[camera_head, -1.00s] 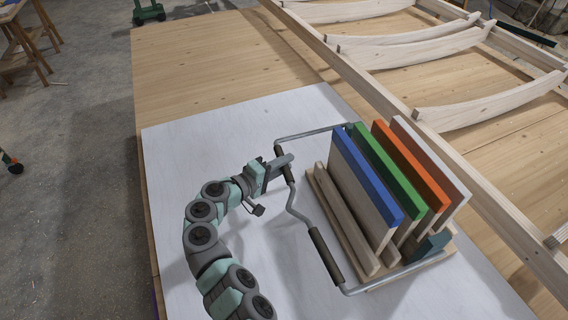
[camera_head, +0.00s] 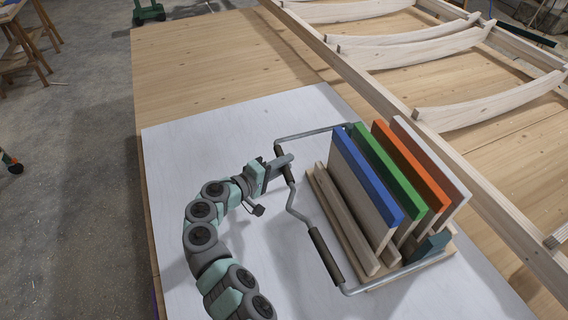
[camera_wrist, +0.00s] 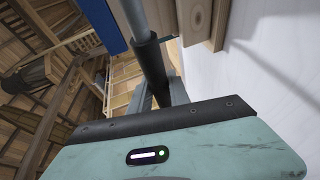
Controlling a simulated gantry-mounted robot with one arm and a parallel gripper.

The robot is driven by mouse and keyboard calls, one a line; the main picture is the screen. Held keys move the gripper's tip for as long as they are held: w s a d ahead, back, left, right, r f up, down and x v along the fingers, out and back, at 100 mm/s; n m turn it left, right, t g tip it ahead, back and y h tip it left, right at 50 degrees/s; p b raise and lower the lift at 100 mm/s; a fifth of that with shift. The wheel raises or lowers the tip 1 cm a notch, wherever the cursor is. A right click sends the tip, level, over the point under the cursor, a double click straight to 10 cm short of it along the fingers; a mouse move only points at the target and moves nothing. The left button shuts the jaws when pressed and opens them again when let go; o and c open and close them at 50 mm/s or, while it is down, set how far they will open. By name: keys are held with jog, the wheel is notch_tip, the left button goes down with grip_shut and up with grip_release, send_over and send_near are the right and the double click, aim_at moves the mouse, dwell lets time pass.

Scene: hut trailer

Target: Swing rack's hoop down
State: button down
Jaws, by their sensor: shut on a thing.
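The wooden rack (camera_head: 345,217) stands on the white board and holds upright panels with blue (camera_head: 367,175), green (camera_head: 388,172), orange (camera_head: 411,165) and white edges. Its grey metal hoop (camera_head: 298,212) reaches out on the left side of the rack, with two dark grip sleeves along its front bar. My gripper (camera_head: 283,164) is shut on the hoop at the upper dark sleeve (camera_head: 288,173). In the wrist view the dark sleeve (camera_wrist: 150,56) runs down between the fingers, and the blue panel (camera_wrist: 104,22) is close by. The exact finger contact is partly hidden.
A long timber frame with curved ribs (camera_head: 420,48) lies behind and right of the rack. Bare wooden tabletop (camera_head: 200,60) lies beyond the board.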

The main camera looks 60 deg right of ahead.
dwell(0.3)
notch_tip(320, 180, up, 2)
jog(key=shift+p, duration=0.65)
jog(key=c, duration=1.2)
grip_release()
jog(key=shift+c, duration=0.2)
jog(key=p+v, duration=0.1)
jog(key=v, duration=0.9)
jog(key=shift+a, duration=0.4)
